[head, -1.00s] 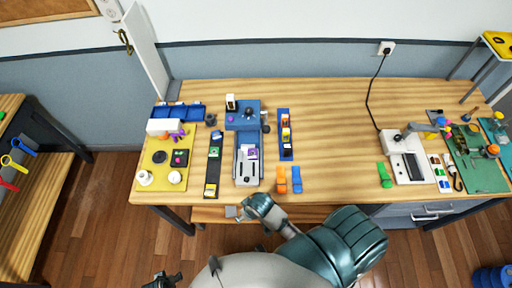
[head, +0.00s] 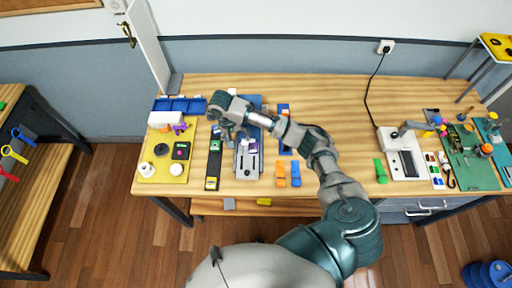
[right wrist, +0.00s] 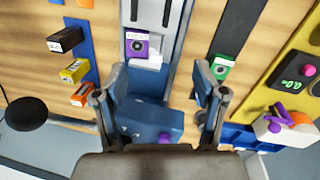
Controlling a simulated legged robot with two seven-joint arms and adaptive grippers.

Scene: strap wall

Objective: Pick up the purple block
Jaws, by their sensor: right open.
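The purple block (head: 252,144), with a white label and a dark round mark, sits on a pale carriage of the grey and blue slide fixture (head: 240,168). In the right wrist view the purple block (right wrist: 138,46) lies beyond my fingertips, nearer the left finger and apart from both. My right gripper (head: 227,131) is above the fixture's left side, near the black strip. Its two fingers (right wrist: 162,82) are spread and empty over the blue part of the fixture. My left gripper is out of view.
A green block (right wrist: 222,68) sits on the black strip (head: 212,170) beside the fixture. A blue strip (right wrist: 80,28) holds black, yellow and orange blocks. Orange (head: 281,174) and blue (head: 295,174) pieces stand at the right. A yellow mat (head: 160,173) lies left.

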